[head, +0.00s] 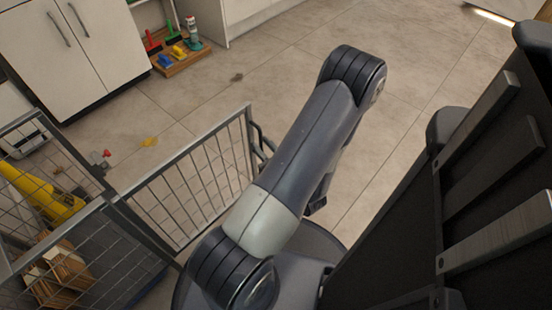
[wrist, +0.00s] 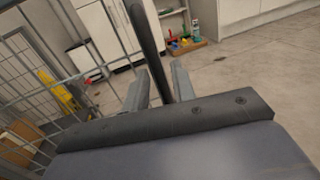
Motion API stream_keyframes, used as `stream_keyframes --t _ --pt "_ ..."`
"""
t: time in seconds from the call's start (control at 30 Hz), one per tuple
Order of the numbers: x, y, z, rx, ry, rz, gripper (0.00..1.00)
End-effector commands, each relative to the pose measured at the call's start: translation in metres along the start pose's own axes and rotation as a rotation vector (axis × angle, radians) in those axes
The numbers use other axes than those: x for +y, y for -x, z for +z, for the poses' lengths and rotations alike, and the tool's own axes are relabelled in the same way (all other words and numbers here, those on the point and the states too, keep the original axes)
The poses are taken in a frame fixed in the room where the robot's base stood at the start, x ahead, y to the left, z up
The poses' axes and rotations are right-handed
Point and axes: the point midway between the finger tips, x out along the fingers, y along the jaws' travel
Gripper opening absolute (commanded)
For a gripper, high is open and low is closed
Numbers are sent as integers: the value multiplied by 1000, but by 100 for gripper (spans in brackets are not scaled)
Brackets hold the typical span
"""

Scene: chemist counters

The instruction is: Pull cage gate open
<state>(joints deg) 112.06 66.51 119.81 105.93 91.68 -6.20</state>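The cage gate (head: 190,185), a grey mesh frame, stands out at an angle from the corner post of the wire cage (head: 70,225) in the head view. A dark bar handle (head: 262,142) is at its free right edge. In the wrist view the handle (wrist: 147,35) runs between the two grey fingers of my gripper (wrist: 158,82). The fingers stand apart, one on each side of the bar, with what look like narrow gaps beside it. In the head view my arm hides the gripper.
The cage holds a yellow object (head: 40,195) and cardboard boxes (head: 65,265). White cabinets (head: 75,50) and a tray of colored items (head: 180,58) stand at the back. A dark slatted structure (head: 480,190) is close on the right. The floor (head: 260,75) beyond the gate is mostly clear.

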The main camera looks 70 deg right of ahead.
Motion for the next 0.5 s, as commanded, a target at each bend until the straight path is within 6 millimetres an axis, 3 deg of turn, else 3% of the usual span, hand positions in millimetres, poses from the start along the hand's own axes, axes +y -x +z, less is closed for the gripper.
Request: stream_keyframes --t 0.5 --pt "0 71 1 -1 -1 -6 25"
